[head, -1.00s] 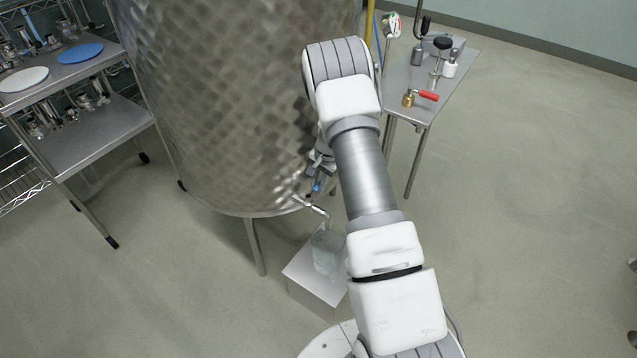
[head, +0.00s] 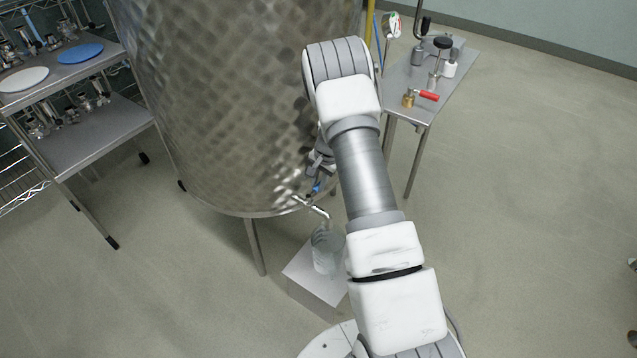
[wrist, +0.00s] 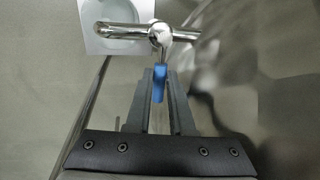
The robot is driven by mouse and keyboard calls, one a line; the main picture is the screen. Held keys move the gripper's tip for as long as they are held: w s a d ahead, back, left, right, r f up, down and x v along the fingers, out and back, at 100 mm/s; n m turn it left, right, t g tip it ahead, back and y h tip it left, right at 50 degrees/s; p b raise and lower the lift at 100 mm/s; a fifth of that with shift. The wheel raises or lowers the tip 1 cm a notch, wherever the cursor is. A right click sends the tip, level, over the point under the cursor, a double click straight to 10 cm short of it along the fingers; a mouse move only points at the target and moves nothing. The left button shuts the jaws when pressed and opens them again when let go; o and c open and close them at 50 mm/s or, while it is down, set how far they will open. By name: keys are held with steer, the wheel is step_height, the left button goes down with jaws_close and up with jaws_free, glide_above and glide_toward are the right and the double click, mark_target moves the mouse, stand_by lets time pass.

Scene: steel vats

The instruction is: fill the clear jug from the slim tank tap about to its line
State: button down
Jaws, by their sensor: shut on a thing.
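The slim tank (head: 225,110) is a tall, dimpled steel vat on legs. Its chrome tap (head: 312,205) juts out low on its side, with the spout over the clear jug (head: 325,252). The jug stands upright on a pale block; the tap partly covers it in the wrist view (wrist: 120,45). Its line and the liquid level cannot be made out. My gripper (wrist: 160,78) is shut on the tap's blue lever (wrist: 159,84), which lies between the fingers. In the head view my arm hides most of the gripper.
The pale block (head: 312,285) under the jug stands on the floor beside a tank leg. A steel side table (head: 410,95) with fittings and a red-handled valve is at the upper right.

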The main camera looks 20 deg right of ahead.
steer(key=shift+s+m, duration=0.1)
steer(key=shift+m, duration=0.2)
steer(key=shift+s+d+m+h+p, duration=0.1)
steer(key=shift+s+m+h+p, duration=0.15)
steer(key=shift+s+m+p, duration=0.7)
steer(key=shift+s+d+m+h+p, duration=0.1)
steer(key=shift+m+h+p, duration=0.25)
steer(key=shift+m, duration=1.25)
steer(key=shift+s+m+h+p, duration=0.2)
steer(key=shift+s+m+p, duration=0.4)
steer(key=shift+m, duration=0.65)
steer(key=shift+w, duration=0.15)
steer(key=c, duration=0.8)
jaws_free()
steer(key=shift+r, duration=0.1)
steer(key=s+r+p, duration=0.1)
steer(key=r, duration=0.4)
steer(key=s+r+p, duration=0.1)
steer(key=r+p, duration=0.1)
steer(key=r, duration=0.4)
steer(key=s+r+p, duration=0.1)
steer(key=r+p, duration=0.1)
steer(key=r, duration=0.4)
steer(key=shift+s+a, duration=0.2)
steer(key=shift+a, duration=0.1)
